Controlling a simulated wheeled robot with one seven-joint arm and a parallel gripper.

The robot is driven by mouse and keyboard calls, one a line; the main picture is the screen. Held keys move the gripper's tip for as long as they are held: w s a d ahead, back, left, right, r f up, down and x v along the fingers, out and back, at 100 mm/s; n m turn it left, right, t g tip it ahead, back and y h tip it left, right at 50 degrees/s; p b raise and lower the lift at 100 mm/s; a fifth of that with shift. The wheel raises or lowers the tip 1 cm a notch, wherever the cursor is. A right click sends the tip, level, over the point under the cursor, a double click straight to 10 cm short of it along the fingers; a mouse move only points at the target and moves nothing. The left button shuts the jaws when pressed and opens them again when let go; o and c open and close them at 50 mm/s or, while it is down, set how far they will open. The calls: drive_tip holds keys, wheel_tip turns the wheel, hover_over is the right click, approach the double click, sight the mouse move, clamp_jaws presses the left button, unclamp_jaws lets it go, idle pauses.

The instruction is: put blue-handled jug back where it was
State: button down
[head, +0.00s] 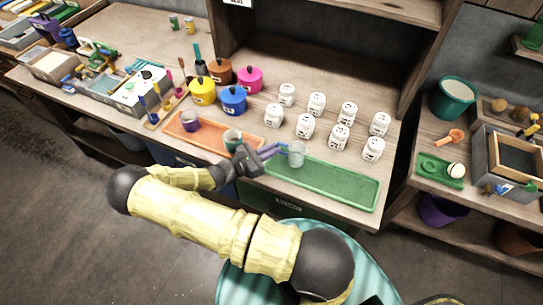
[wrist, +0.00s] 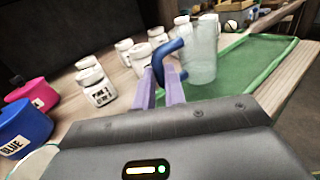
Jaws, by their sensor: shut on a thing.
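The blue-handled jug is a clear, pale vessel (head: 296,154) at the left end of the green tray (head: 340,188). In the wrist view the jug (wrist: 202,52) looks about upright, with its blue handle (wrist: 168,48) towards me. My gripper (head: 277,151) reaches in from the left, its two lilac fingers (wrist: 161,88) shut on the handle. The jug's base is over or on the tray's back left part; I cannot tell whether it touches. The green tray otherwise looks empty.
An orange tray (head: 215,144) to the left holds a purple cup (head: 191,121) and a dark green cup (head: 232,140), close to my gripper. Several white labelled jars (head: 306,125) stand behind the jug. Coloured pots (head: 233,100) stand at the back left. The green tray's right part is clear.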

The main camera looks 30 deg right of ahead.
drive_tip(key=shift+f, duration=1.9)
drive_tip(key=shift+f, duration=0.2)
drive_tip(key=c, duration=1.5)
unclamp_jaws()
drive_tip(key=shift+o, duration=0.2)
drive_tip(key=shift+r, duration=0.1)
